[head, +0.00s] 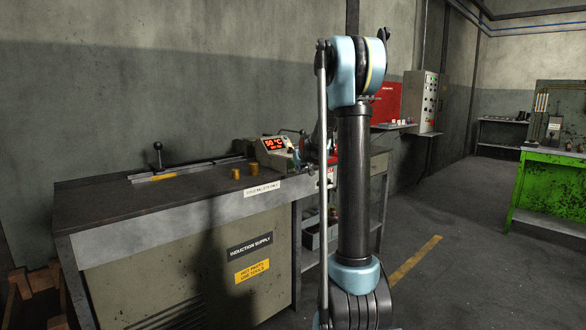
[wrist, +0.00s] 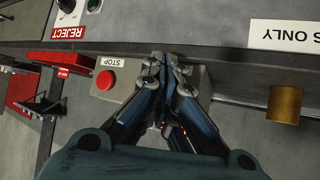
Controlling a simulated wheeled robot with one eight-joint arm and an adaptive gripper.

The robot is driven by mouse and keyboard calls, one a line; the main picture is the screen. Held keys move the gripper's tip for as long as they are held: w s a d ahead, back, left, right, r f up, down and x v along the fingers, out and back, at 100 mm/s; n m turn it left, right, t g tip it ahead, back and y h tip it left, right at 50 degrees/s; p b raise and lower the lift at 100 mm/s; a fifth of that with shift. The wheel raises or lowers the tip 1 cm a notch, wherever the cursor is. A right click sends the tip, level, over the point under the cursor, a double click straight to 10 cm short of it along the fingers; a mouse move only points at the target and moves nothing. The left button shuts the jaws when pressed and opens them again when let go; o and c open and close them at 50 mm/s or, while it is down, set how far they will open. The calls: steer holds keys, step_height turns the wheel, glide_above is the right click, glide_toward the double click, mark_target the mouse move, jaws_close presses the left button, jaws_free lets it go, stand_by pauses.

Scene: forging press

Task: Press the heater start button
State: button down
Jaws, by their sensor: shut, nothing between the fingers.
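In the wrist view a grey button box (wrist: 196,78) sits on the front edge of the bench. It carries a red button (wrist: 105,80) beside a STOP label (wrist: 117,63). My gripper (wrist: 163,62) is shut and empty, with its fingertips over the middle of this box, to the right of the red button. The fingers cover that part of the box, so no start button shows. I cannot tell whether the tips touch it. In the head view the heater unit (head: 268,150) with a red display reading about 50 °C stands on the bench; my arm hides most of my gripper.
The induction supply bench (head: 110,205) fills the left. A REJECT label (wrist: 69,32) and red parts (wrist: 22,90) lie left of the box. Floor on the right is clear.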

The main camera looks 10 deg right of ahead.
steer(key=shift+d, duration=0.1)
steer(key=s+d, duration=0.1)
steer(key=s, duration=0.1)
steer(key=s+d, duration=0.1)
steer(key=s, duration=0.1)
steer(key=shift+d, duration=0.4)
steer(key=shift+s, duration=0.15)
stand_by(0.4)
steer(key=s+f+g, duration=0.3)
steer(key=s+f, duration=0.2)
steer(key=s, duration=1.3)
steer(key=s+f+g, duration=0.2)
steer(key=s+f, duration=0.3)
steer(key=s, duration=1.3)
steer(key=s+f+m+g+h, duration=0.1)
steer(key=s+f+g, duration=0.2)
steer(key=s, duration=1.5)
step_height(320, 180, down, 3)
steer(key=shift+a+r+g, duration=0.1)
steer(key=shift+a+g, duration=0.2)
steer(key=shift+a, duration=0.1)
